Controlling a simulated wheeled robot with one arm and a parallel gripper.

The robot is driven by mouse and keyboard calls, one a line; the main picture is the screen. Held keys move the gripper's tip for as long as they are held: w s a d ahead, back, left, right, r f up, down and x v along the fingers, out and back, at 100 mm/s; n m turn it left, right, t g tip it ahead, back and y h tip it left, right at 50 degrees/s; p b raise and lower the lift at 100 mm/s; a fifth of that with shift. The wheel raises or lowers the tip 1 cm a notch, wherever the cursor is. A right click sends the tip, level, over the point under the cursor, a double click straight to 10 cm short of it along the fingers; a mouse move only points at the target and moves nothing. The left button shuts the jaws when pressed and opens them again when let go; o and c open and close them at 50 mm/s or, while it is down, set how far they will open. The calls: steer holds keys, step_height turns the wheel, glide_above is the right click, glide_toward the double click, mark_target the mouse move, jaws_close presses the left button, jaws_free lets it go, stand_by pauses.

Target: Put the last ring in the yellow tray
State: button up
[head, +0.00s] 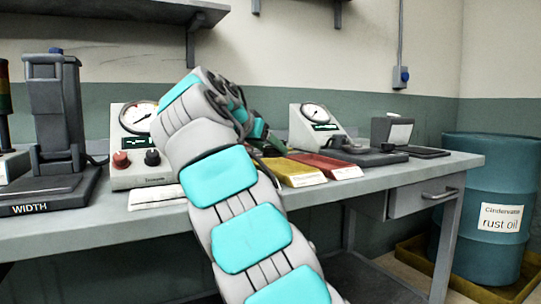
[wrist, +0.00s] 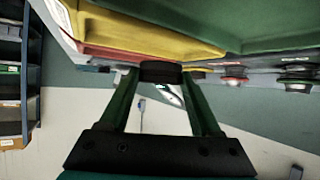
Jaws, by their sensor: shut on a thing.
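My gripper (wrist: 161,80) shows in the wrist view, with two green fingers closed on a dark ring (wrist: 162,70) between their tips. The yellow tray (wrist: 188,40) is just beyond the fingertips in that view, which looks upside down. The ring overlaps the tray's edge in the picture; I cannot tell whether they touch. In the head view the yellow tray (head: 297,172) lies on the bench just right of my arm. The gripper is mostly hidden behind my arm there, and the ring cannot be made out.
A red tray (head: 335,168) lies right beside the yellow one. A green surface (wrist: 270,20) is on its other side in the wrist view. A blue drum (head: 490,200) is beyond the bench.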

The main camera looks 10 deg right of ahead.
steer(key=w+p, duration=0.1)
steer(key=w, duration=0.2)
steer(key=w+d+p, duration=0.1)
steer(key=w+p, duration=0.1)
steer(key=shift+w+d+f, duration=0.1)
steer(key=shift+w+f, duration=0.05)
steer(key=shift+w, duration=0.25)
steer(key=shift+w+d+f, duration=0.1)
steer(key=shift+w+f, duration=0.1)
steer(key=shift+w, duration=0.15)
steer(key=shift+f+b, duration=1.35)
steer(key=shift+f, duration=0.4)
steer(key=shift+f, duration=0.2)
steer(key=o, duration=1.2)
steer(key=shift+r, duration=0.1)
steer(key=shift+r, duration=0.1)
